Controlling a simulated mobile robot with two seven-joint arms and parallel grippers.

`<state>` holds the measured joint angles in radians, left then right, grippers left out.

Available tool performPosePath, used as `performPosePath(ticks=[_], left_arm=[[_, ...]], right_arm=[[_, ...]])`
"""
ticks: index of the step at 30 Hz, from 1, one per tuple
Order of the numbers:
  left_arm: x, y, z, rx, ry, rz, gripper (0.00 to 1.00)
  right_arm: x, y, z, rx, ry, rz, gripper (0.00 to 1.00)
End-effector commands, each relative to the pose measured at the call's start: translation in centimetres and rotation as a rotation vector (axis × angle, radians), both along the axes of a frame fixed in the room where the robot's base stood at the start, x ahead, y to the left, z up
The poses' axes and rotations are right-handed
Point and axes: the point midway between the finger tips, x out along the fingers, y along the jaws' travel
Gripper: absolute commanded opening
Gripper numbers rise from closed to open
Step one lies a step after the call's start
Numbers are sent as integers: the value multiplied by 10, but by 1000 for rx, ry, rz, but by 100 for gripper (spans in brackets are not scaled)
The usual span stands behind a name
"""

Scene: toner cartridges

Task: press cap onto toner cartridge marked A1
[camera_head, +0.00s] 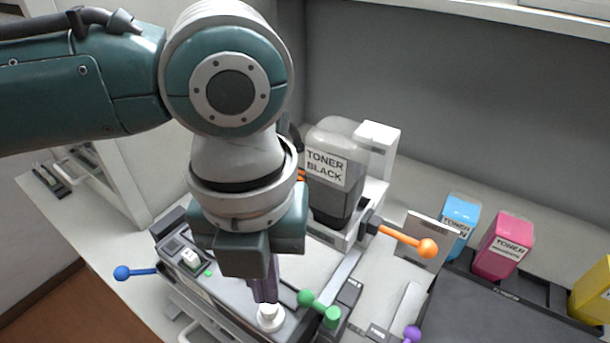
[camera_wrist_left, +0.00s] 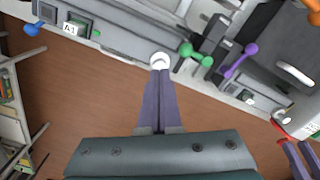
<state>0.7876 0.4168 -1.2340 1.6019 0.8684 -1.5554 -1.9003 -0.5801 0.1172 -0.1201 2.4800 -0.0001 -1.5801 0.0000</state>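The round white cap (camera_head: 270,318) is at the cartridge's right end and also shows in the left wrist view (camera_wrist_left: 160,61). My left gripper (camera_head: 266,299) points down with its purple fingers together, tips right at the cap; the left wrist view shows them (camera_wrist_left: 161,72) with no clear gap. I cannot tell whether the cap is fully seated. Two purple fingers of my right gripper (camera_wrist_left: 302,152) show at the wrist view's lower right edge, apart and empty.
A blue-knobbed lever (camera_head: 124,272) sticks out left, a green one (camera_head: 318,307) stands close right of the cap, and an orange one (camera_head: 427,248) lies behind. A black toner bottle (camera_head: 334,180) stands at the back. Cyan (camera_head: 461,216) and magenta (camera_head: 503,247) bottles stand right.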

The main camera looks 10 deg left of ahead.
Motion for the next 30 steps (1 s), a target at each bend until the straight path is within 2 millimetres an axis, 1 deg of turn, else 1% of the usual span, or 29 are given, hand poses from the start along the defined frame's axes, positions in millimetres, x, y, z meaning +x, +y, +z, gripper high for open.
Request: performPosePath(ticks=[8, 27, 30], left_arm=[[0, 0, -1, 0, 0, 0, 0], [0, 0, -18, 1, 1, 0, 0], [0, 0, -16, 1, 0, 0, 0]], right_arm=[[0, 0, -1, 0, 0, 0, 27], [0, -1, -12, -5, 0, 4, 27], [0, -1, -11, -5, 0, 4, 27]])
